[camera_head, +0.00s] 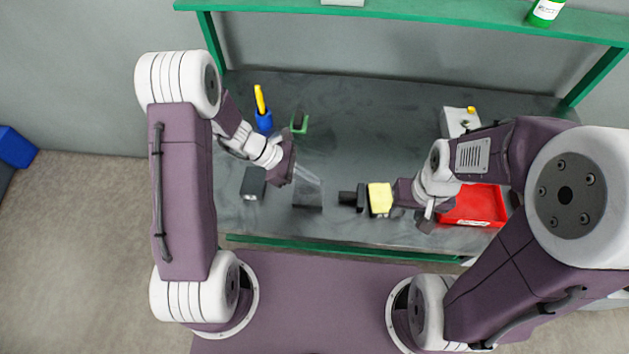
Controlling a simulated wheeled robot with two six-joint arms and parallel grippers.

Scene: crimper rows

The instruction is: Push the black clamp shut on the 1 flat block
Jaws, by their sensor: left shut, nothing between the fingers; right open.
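A small black stepped part (350,197), which looks like the black clamp, lies on the grey table in front of me. A yellow block (380,198) sits at its right end; I cannot tell whether they are joined. A dark flat piece (307,197) lies left of them, perhaps the flat block; its detail is too small to tell. My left gripper (311,178) is shut and empty, its thin fingers pointing right just above the dark piece. My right gripper (393,195) is open and points left, right behind the yellow block; its fingertips are hard to make out.
A red tray (478,205) is at the right, partly behind my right arm. A white box (459,119), a blue cup (264,122) with a yellow handle, a green holder (299,123) and a dark box (253,184) also stand on the table (365,120). The back middle is clear.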

